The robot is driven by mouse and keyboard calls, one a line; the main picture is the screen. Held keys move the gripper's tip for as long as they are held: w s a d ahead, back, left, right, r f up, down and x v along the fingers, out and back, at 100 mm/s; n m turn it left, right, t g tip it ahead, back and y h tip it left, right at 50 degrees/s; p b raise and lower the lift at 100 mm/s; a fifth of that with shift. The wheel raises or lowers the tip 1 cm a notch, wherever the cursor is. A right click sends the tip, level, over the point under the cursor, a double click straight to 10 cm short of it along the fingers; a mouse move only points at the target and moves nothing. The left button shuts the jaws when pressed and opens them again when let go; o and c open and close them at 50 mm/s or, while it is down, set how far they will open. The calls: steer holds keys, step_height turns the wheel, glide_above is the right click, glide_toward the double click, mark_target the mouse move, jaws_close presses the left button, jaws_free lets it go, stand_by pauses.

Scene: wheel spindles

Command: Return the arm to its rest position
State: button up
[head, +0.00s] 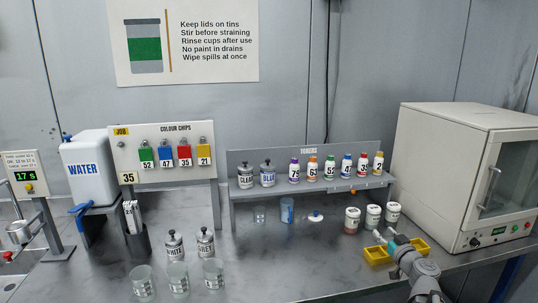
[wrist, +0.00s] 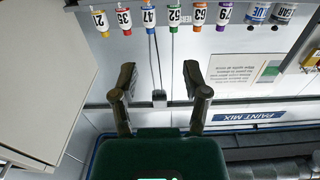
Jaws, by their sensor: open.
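My gripper (wrist: 159,85) shows in the wrist view with its two dark fingers spread apart. Nothing is held between them. The wrist view is upside down, with the toner bottles along its top edge, apart from the fingers. In the head view my grey arm (head: 412,268) reaches in from the lower right, in front of the yellow tray (head: 376,256). The fingers cannot be made out clearly there.
A beige oven-like cabinet (head: 440,165) stands right of my arm. Three lidded tins (head: 372,217) stand behind the tray. The toner shelf (head: 310,190) holds several bottles. Clear cups (head: 178,280) and the WHITE and GREY containers (head: 205,243) stand further left. The bench front centre is clear.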

steer(key=s+a+f+g+y+p, duration=0.1)
steer(key=s+a+f+g, duration=0.1)
steer(key=a, duration=0.4)
steer(key=s+a+f+n+g+y+p, duration=0.1)
steer(key=s+a+f+g, duration=0.1)
steer(key=a, duration=0.4)
steer(key=s+a+f+n+g+y+p, duration=0.1)
steer(key=s+a+f+g, duration=0.1)
steer(key=a+g, duration=0.3)
steer(key=shift+a+f+g+y, duration=0.15)
steer(key=shift+a+f, duration=0.1)
steer(key=shift+f, duration=0.2)
steer(key=shift+a+f+g+y, duration=0.15)
steer(key=shift+a+f, duration=0.05)
steer(key=shift+f, duration=0.25)
steer(key=s+a+f+g+h, duration=0.1)
steer(key=s, duration=0.1)
steer(key=s+a+f+g+p, duration=0.1)
steer(key=s+g, duration=0.1)
steer(key=s+f+m+g+h+p, duration=0.1)
steer(key=s, duration=0.1)
steer(key=shift+a+f+g+h, duration=0.3)
steer(key=shift+a, duration=0.1)
steer(key=s+d+m+g+h+p, duration=0.1)
steer(key=s+m+g+h, duration=0.2)
steer(key=s, duration=0.3)
steer(key=shift+s+f+h+p, duration=0.2)
steer(key=shift+f+h+p, duration=0.1)
steer(key=shift+h, duration=0.4)
